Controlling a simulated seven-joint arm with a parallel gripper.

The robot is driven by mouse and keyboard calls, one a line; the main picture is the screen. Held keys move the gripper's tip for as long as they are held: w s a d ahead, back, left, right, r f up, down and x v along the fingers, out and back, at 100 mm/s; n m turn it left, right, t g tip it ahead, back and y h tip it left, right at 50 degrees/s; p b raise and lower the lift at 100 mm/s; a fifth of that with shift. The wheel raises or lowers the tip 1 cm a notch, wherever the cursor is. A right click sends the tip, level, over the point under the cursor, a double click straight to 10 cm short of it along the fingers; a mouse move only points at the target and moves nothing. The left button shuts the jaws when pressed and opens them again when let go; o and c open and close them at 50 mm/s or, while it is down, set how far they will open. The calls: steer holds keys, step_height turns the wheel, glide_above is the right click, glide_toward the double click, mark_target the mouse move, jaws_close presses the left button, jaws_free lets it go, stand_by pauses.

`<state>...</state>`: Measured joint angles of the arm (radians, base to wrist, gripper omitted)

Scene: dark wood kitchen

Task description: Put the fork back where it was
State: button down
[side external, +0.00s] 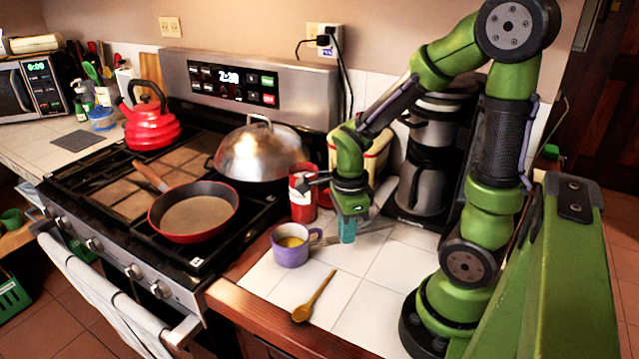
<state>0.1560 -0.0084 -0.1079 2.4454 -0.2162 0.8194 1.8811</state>
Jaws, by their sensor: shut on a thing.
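My gripper (347,230) points down over the white tiled counter, right of the purple mug. It is shut on a thin silver utensil, which I take to be the fork (373,230). The utensil lies nearly level, low over or on the tiles, and sticks out on both sides of the fingers. Its left end reaches close to the mug. The fingers hide its middle, and its tines are too small to make out. I cannot tell whether it touches the counter.
A purple mug (290,253) with yellow contents and a wooden spoon (314,297) are on the counter. A red can (302,200) stands behind the mug. A coffee maker (421,181) stands right. The stove with a red pan (194,232) is left. Front tiles are mostly clear.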

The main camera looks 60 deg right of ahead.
mark_target(344, 266)
steer(key=shift+f, duration=3.2)
steer(key=shift+f, duration=0.45)
steer(key=c, duration=1.2)
jaws_free()
steer(key=shift+o, duration=0.2)
step_height(344, 266, up, 17)
steer(key=a+r+n+t+y, duration=0.1)
steer(key=a+r+n+t, duration=0.2)
steer(key=n, duration=0.8)
steer(key=a+r+n+t+y, duration=0.1)
steer(key=a+r+n+t, duration=0.3)
steer(key=n, duration=0.8)
steer(key=a, duration=0.2)
steer(key=shift+s+a, duration=0.15)
steer(key=shift+a, duration=0.25)
